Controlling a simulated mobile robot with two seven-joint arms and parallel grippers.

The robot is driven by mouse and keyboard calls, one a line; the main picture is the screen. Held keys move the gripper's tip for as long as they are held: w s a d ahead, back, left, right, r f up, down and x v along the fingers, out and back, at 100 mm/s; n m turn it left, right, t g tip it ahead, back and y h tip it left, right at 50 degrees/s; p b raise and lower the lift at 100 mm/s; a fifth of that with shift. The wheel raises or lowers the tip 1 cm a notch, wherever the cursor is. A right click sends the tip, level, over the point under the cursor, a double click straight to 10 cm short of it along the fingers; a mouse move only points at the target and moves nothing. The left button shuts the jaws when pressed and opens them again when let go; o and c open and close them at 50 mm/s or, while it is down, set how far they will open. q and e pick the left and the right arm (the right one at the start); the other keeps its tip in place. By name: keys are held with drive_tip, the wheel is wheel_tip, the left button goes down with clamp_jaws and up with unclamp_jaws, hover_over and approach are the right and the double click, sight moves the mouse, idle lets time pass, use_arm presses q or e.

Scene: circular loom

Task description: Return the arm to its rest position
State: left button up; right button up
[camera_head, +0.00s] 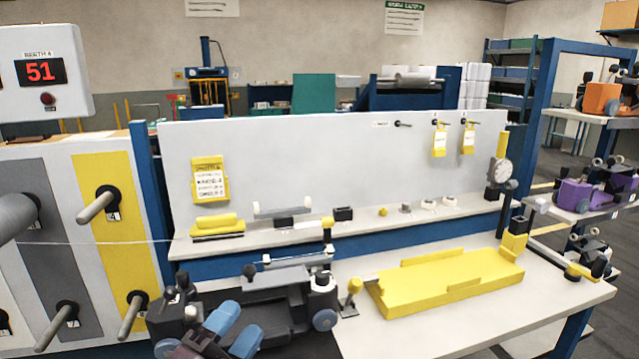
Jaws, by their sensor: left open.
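My left gripper (246,318) is at the bottom edge, left of centre, with two blue fingers pointing up and away. The fingers are apart, with no object visible between them. It overlaps the front of a dark shuttle-like carriage (285,296) with blue wheels, which stands at the left end of the bench. I cannot tell whether they touch. Most of my left arm is out of frame or hard to pick out against the dark carriage. My right gripper is not in view.
A yellow tray (455,294) lies on the white bench (420,333). Pegs (97,206) stick out from the panel at left, and a thin thread runs across it. A dial gauge (501,172) stands at the bench's right. Purple carriages (598,190) sit on the right-hand rack.

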use_arm(q)
drive_tip(key=s+a+f+n+g+y, duration=0.3)
drive_tip(key=s+a+f+n+y, duration=0.1)
drive_tip(key=a+f+n+y, duration=0.25)
drive_tip(key=s+a+f+n+g+y, duration=0.3)
drive_tip(key=a+f+n+y, duration=0.3)
drive_tip(key=f+n, duration=0.15)
drive_tip(key=s+a+f+n+g, duration=0.25)
drive_tip(key=s+f+g, duration=0.25)
drive_tip(key=s, duration=0.6)
drive_tip(key=s+a+f+n+g, duration=0.1)
drive_tip(key=s+f+n+g, duration=0.4)
drive_tip(key=s, duration=0.5)
drive_tip(key=w+f+m+t+h, duration=0.1)
drive_tip(key=w+f+m+t, duration=0.1)
drive_tip(key=w+f+t, duration=0.5)
drive_tip(key=shift+w+d+f+t, duration=0.35)
drive_tip(key=shift+w+t, duration=0.15)
drive_tip(key=shift+w, duration=0.3)
drive_tip(key=shift+h, duration=0.25)
